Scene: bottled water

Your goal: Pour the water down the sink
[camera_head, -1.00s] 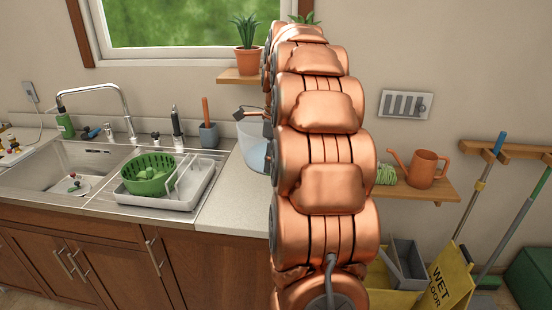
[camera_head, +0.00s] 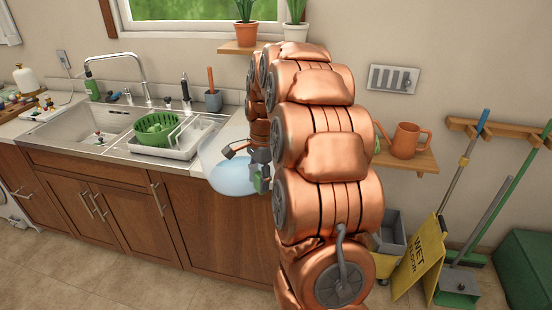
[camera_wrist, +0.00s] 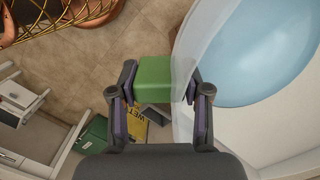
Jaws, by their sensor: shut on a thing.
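A clear round container (camera_head: 234,172) with light blue water in it is out by the counter's front edge, beside my arm. In the wrist view the container's clear wall (camera_wrist: 185,85) and its water (camera_wrist: 250,50) fill the right side. My gripper (camera_head: 252,165) is at the container's right side. In the wrist view my gripper (camera_wrist: 160,78) has its fingers on either side of a green block (camera_wrist: 153,76), which looks like a handle against the container's wall. The sink (camera_head: 75,130), with its tap (camera_head: 128,62), is at the left of the counter. My arm hides part of the container's right side.
Small items and a grey cup (camera_head: 213,100) line the back. The floor (camera_head: 140,270) before the cabinets is clear. A yellow wet-floor sign (camera_head: 420,258) stands right.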

